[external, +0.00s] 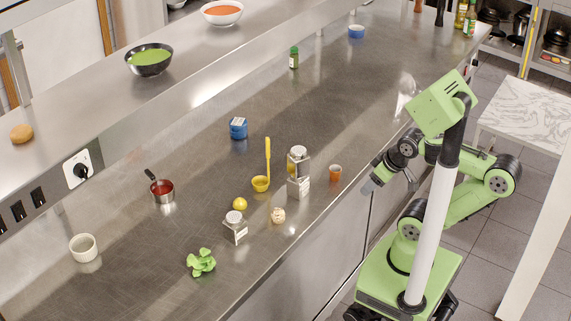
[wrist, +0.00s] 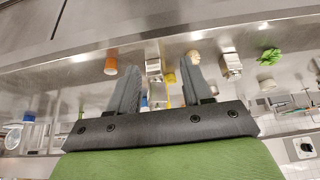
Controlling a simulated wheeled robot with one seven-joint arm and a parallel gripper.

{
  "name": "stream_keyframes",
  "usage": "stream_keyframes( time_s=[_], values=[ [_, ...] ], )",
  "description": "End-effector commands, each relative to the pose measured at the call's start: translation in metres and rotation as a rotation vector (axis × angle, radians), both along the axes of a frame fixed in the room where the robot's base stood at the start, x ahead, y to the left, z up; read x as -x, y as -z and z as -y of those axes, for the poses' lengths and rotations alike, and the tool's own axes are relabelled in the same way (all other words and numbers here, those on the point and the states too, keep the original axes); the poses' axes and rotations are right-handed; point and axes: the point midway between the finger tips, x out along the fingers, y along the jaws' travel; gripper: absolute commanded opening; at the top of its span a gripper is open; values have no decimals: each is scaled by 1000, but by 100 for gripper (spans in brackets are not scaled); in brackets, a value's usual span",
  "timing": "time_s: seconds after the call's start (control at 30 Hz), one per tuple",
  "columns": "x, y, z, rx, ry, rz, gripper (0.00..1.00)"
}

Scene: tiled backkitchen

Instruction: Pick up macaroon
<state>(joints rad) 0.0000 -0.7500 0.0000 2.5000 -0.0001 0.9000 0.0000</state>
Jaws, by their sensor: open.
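A small beige, rough-looking lump that looks like the macaroon (external: 278,215) sits on the steel counter (external: 330,225) near its front edge, right of a square glass shaker. It also shows in the wrist view as a pale macaroon (wrist: 193,57), just beyond the right fingertip. My gripper (external: 369,186) is at the counter's front edge, to the right of the macaroon and apart from it. In the wrist view my gripper (wrist: 156,74) has its two grey fingers spread, with nothing held between them.
Near the macaroon are an orange jar (external: 335,172), a tall shaker (external: 298,170), a yellow ladle (external: 261,182), a lemon (external: 240,203), the glass shaker (external: 235,228) and green leaves (external: 201,262). A red saucepan (external: 162,190) is farther back. A raised shelf (external: 110,105) runs behind.

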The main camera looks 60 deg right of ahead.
Motion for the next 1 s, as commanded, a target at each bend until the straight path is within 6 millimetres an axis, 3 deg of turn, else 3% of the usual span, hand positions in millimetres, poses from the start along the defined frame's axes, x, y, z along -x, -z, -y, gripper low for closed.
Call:
stream_keyframes(
  time_s=[0.03, 0.17, 0.43, 0.57, 0.67, 0.8, 0.9, 1.0],
  values=[
    [0, 0, 0, 0, 0, 0, 58],
    [0, 0, 0, 0, 0, 0, 77],
    [-1, 1, 0, -5, 7, -5, 77],
    [-19, 27, -5, -103, 131, -80, 77],
    [-43, 64, -12, -297, 345, -189, 77],
    [-77, 113, -21, -682, 729, -357, 77],
    [-102, 136, -20, -1025, 1050, -491, 77],
    [-127, 145, -8, -1383, 1354, -622, 77]
  ],
)
